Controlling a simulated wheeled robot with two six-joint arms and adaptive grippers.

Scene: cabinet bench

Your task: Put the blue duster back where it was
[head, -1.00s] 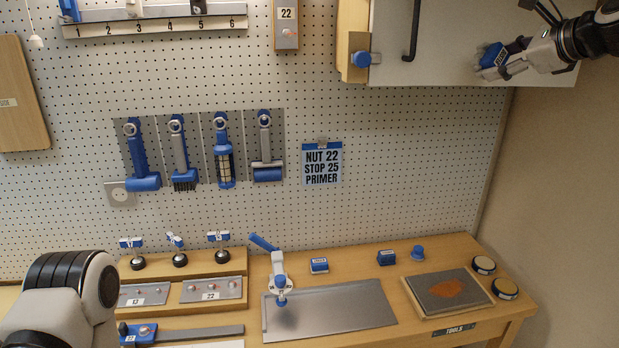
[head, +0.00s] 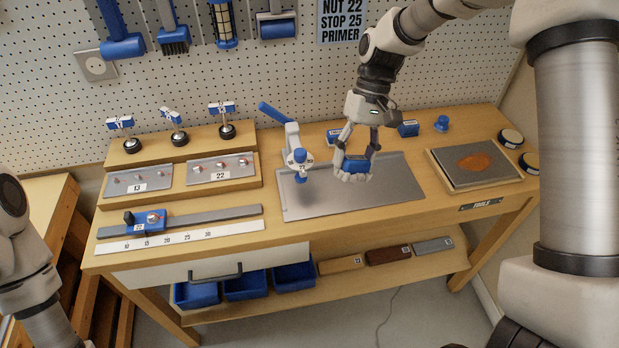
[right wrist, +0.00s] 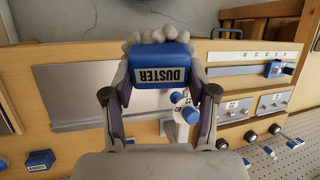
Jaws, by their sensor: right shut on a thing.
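The blue duster (head: 356,165) has a pale woolly underside and a label reading DUSTER, which shows in the right wrist view (right wrist: 163,68). My right gripper (head: 358,155) is shut on it and holds it over the metal plate (head: 410,190) on the bench; the wrist view shows a finger on each side of it. I cannot tell whether the duster touches the plate. A blue labelled block (head: 334,136) stands behind the gripper, and another (head: 408,128) is to its right. Part of my left arm shows at the left edge, but its gripper is out of view.
A clamp with a blue lever (head: 292,150) stands just left of the duster. A blue knob (head: 442,123) and a board with an orange patch (head: 475,165) are to the right. Hanging tools (head: 225,25) line the pegboard. Blue bins (head: 245,284) sit below the bench.

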